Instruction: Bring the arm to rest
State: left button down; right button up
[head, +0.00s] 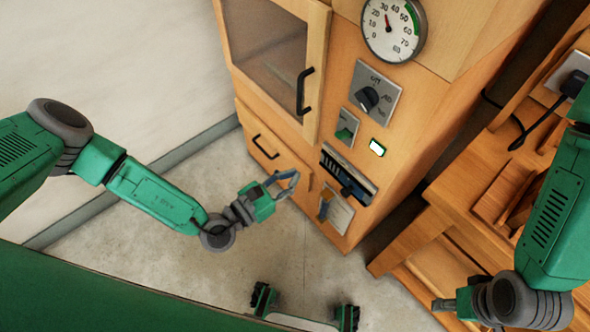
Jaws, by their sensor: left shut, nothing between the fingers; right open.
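My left arm comes in from the left edge and reaches across the floor toward the wooden cabinet (345,215). My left gripper (290,181) is shut and empty. In the picture it lies in front of the lower cabinet front, just below a black drawer handle (265,147); I cannot tell whether it touches the cabinet. My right arm hangs down at the right edge, bent at the wrist. My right gripper (446,304) is open near the lower right, mostly hidden behind the wrist; I see nothing held in it.
The cabinet front carries a glazed door with a black handle (304,92), a round dial (393,28), a rotary switch (368,98) and a slotted panel (347,178). A wooden bench (462,215) stands at the right. Bare concrete floor (190,270) lies below my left arm.

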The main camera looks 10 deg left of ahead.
pick_arm(q)
jog(key=s+d+r+m+g+h, duration=0.2)
jog(key=s+d+m+g+h, duration=0.4)
jog(key=s+d+m+g, duration=0.6)
jog(key=s+a+f+m+g+y, duration=0.1)
jog(key=s+m+g+y, duration=0.15)
jog(key=s, duration=0.35)
jog(key=s+a+f+m+g+y+b, duration=0.1)
jog(key=s+a+f+m+g, duration=0.1)
jog(key=s+g, duration=0.35)
jog(key=s+a+f+m+g+y, duration=0.1)
jog(key=s+m+y, duration=0.1)
jog(key=s, duration=0.6)
jog(key=a+f+m+t+y+b, duration=0.1)
jog(key=a+f+m+y, duration=0.3)
jog(key=a, duration=0.5)
jog(key=a+f+m+y, duration=0.1)
jog(key=a+m+y, duration=0.2)
jog(key=a+y, duration=0.45)
jog(key=w+a+r+m+t, duration=0.2)
jog(key=w+a+m+t, duration=0.2)
jog(key=w+a, duration=0.5)
jog(key=shift+w+a+r+t+b, duration=0.15)
jog(key=shift+w+a+t+b, duration=0.2)
jog(key=shift+w+t, duration=0.6)
pick_arm(e)
jog(key=shift+d+f, duration=0.15)
jog(key=shift+f, duration=0.6)
jog(key=shift+d+f, duration=0.1)
jog(key=shift+f, duration=0.65)
